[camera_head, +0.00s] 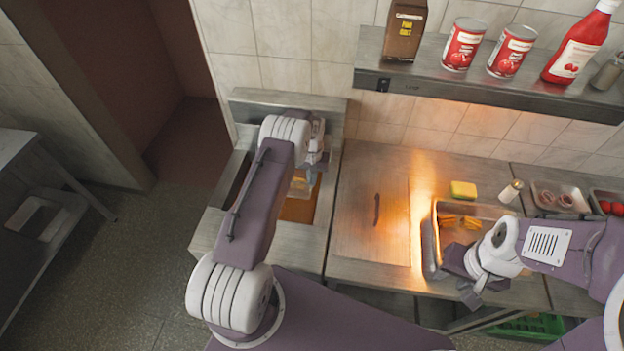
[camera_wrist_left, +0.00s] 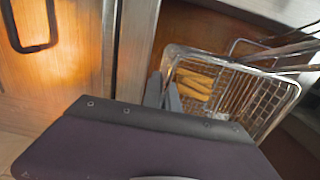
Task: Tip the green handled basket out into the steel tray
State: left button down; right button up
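A wire basket (camera_wrist_left: 232,88) with several golden fried sticks (camera_wrist_left: 195,84) in it shows in the left wrist view. In the head view a small part of the basket (camera_head: 300,186) shows in the fryer well; my left arm hides much of it. I see no green handle. My left gripper (camera_head: 317,150) is over the well; its fingers (camera_wrist_left: 163,92) look close together beside the basket's near-left rim, and whether they grip anything is unclear. The steel tray (camera_head: 429,245) holds golden pieces (camera_head: 460,221). My right gripper (camera_head: 472,290) is over the tray's front; its fingertips are unclear.
A yellow sponge (camera_head: 463,190) and a shaker (camera_head: 511,191) stand behind the tray. A counter panel with a dark handle (camera_head: 377,209) lies between fryer and tray. A shelf (camera_head: 480,88) with cans and bottles hangs above. Trays of food (camera_head: 560,197) stand at right.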

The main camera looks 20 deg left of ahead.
pick_arm(q)
jog(key=shift+w+r, duration=0.1)
dwell(0.7)
jog(key=c, duration=1.6)
grip_release()
jog(key=shift+r, duration=0.2)
notch_tip(320, 180, up, 8)
jog(key=b, duration=0.3)
jog(key=shift+b, duration=0.35)
jog(key=shift+r, duration=0.3)
